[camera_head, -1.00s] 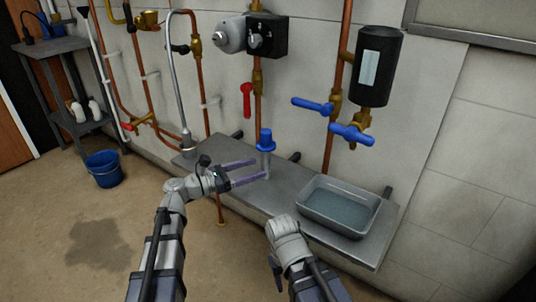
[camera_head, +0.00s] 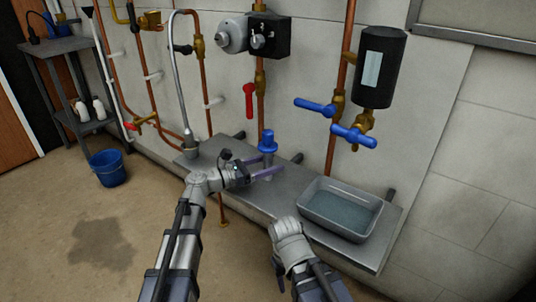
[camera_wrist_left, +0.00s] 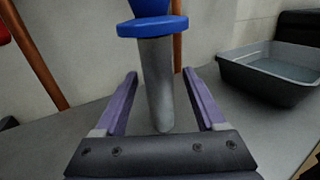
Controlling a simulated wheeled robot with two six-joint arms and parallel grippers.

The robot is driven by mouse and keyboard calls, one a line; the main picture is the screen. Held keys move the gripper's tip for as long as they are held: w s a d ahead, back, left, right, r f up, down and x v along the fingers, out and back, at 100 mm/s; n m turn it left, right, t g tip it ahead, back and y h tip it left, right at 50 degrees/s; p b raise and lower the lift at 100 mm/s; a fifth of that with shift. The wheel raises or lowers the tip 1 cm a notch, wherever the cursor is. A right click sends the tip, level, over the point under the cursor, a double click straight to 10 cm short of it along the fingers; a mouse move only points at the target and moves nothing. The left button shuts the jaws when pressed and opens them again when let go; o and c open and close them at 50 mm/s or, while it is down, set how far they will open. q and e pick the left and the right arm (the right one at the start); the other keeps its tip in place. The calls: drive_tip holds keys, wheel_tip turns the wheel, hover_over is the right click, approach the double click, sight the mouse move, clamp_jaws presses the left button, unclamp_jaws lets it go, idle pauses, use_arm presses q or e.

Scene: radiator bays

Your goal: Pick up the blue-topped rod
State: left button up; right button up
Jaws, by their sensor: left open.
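The blue-topped rod (camera_head: 267,142) stands upright on the grey shelf, with a blue knob and flange above a grey shaft. In the left wrist view its shaft (camera_wrist_left: 155,85) stands between the two purple fingers. My left gripper (camera_head: 267,166) is open around the shaft, below the blue flange. A gap shows on each side in the left wrist view (camera_wrist_left: 157,88), so the fingers appear apart from the rod. My right arm (camera_head: 288,245) is in front of the shelf; its gripper fingers cannot be made out.
A grey basin of water (camera_head: 341,208) sits on the shelf (camera_head: 240,196) to the right of the rod. Copper pipes, a red lever (camera_head: 249,97) and blue valve handles (camera_head: 352,136) are on the wall behind. A blue bucket (camera_head: 107,169) stands on the floor at left.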

use_arm(q)
drive_tip(key=x, duration=0.2)
drive_tip(key=shift+w+d, duration=0.2)
drive_tip(key=shift+d, duration=0.05)
drive_tip(key=shift+c, duration=0.2)
clamp_jaws()
idle(0.4)
